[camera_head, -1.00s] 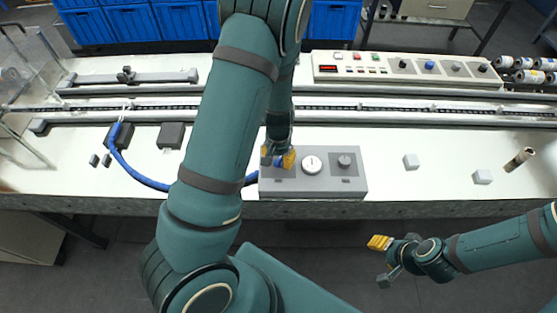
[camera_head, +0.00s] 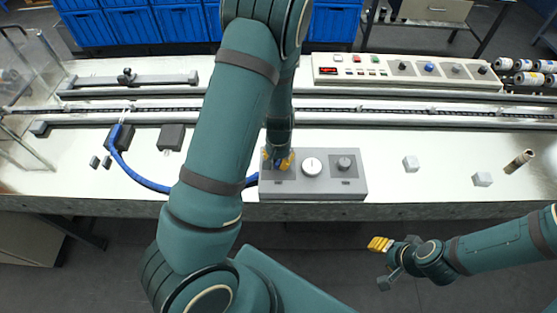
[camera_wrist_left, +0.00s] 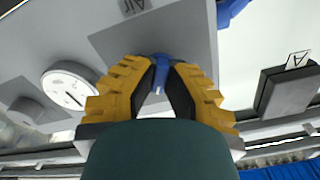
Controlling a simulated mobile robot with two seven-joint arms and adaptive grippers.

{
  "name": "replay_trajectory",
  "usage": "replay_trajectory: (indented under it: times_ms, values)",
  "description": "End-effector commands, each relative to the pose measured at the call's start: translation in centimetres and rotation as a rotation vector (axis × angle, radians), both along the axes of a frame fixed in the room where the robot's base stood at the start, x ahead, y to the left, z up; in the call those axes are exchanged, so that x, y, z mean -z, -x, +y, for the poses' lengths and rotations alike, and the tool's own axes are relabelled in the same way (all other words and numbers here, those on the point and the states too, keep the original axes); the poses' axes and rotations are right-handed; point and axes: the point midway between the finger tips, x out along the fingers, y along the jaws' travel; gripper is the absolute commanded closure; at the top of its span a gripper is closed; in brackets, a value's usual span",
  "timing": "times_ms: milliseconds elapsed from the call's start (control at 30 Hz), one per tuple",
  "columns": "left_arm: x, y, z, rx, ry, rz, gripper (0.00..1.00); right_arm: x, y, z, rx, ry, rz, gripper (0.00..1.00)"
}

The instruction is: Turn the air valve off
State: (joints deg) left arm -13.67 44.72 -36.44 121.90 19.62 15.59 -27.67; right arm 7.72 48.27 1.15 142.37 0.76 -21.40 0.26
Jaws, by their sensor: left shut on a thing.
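The air valve is a blue handle (camera_wrist_left: 158,72) on a grey box (camera_head: 318,187), beside a label reading "Air" in the left wrist view. My left gripper (camera_head: 278,163) is over the left end of the box, and its yellow fingers (camera_wrist_left: 160,75) are shut on the blue handle. In the head view the handle is mostly hidden by the fingers.
A blue hose (camera_head: 140,178) runs from the box's left side to a dark block (camera_head: 120,135). A conveyor rail (camera_head: 400,110) and a control panel (camera_head: 405,70) lie behind. Small grey blocks (camera_head: 411,162) sit on the white table at right.

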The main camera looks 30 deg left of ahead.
Motion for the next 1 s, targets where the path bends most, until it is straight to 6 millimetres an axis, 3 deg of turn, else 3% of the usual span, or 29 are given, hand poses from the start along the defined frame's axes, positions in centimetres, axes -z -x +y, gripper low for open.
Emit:
replay_trajectory:
  times_ms: [1000]
  values:
    - [0.0,0.1,-0.1,-0.829,0.000,0.003,1.00,-3.7,0.1,-0.2,-0.001,-0.007,0.000,0.53]
